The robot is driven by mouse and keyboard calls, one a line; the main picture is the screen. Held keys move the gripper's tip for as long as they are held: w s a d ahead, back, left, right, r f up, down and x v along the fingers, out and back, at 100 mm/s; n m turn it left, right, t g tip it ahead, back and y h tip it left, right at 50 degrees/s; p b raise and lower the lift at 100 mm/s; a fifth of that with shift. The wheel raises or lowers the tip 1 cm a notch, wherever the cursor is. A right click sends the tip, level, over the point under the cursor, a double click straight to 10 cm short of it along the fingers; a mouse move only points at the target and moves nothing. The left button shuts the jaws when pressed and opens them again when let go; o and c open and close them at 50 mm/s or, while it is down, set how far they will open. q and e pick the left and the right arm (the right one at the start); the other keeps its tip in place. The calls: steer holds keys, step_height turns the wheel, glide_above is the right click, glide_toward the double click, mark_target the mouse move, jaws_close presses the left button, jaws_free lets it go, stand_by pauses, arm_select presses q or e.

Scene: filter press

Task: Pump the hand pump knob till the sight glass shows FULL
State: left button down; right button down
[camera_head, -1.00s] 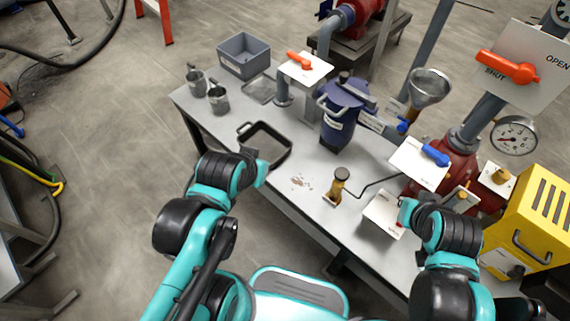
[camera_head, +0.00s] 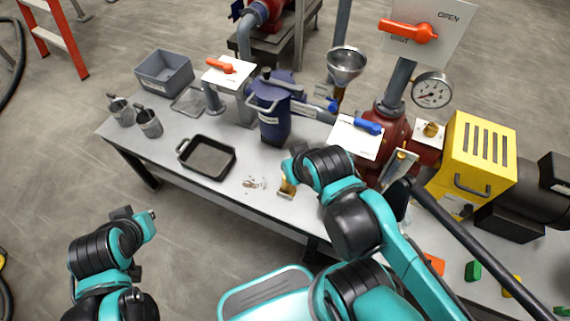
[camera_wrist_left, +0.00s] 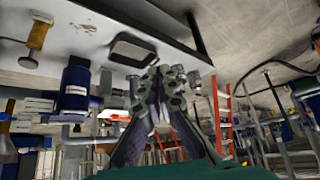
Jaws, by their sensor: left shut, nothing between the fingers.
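The hand pump (camera_head: 287,187) stands at the front of the grey bench. Its brass lower part shows in the head view, while its knob is hidden behind my right gripper. The pump also hangs inverted at the upper left of the left wrist view (camera_wrist_left: 38,38). My right gripper (camera_head: 292,170) is at the top of the pump; I cannot see its fingers or whether they touch the knob. My left gripper (camera_head: 150,218) is off the bench at the lower left. Its fingers are shut and empty in the left wrist view (camera_wrist_left: 157,108). I cannot make out a sight glass reading.
A black tray (camera_head: 207,158), a blue filter housing (camera_head: 272,112), two metal cups and a grey bin (camera_head: 164,72) are on the bench. A pressure gauge (camera_head: 431,90) and yellow box (camera_head: 472,155) stand to the right. Floor is clear around my left gripper.

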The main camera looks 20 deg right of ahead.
arm_select(q)
steer(key=w+d+m+g+h+p, duration=0.1)
steer(key=w+d+h, duration=0.1)
steer(key=w+d, duration=0.5)
steer(key=w+d+m+h+p, duration=0.1)
steer(key=w+d+h, duration=0.25)
steer(key=d, duration=0.85)
steer(key=d+f+m+g+h, duration=0.1)
steer(key=d+f, duration=0.2)
steer(key=d, duration=0.7)
steer(key=d+f+m+g+h, duration=0.1)
steer(key=d+f, duration=0.3)
steer(key=d, duration=0.6)
steer(key=shift+w+d+g+h+p, duration=0.3)
steer(key=shift+w+d+h+p, duration=0.05)
steer(key=shift+d+h, duration=0.1)
steer(key=shift+a+f, duration=0.1)
steer(key=shift+f, duration=0.2)
step_height(320, 180, down, 8)
steer(key=b, duration=0.7)
steer(key=shift+f, duration=0.25)
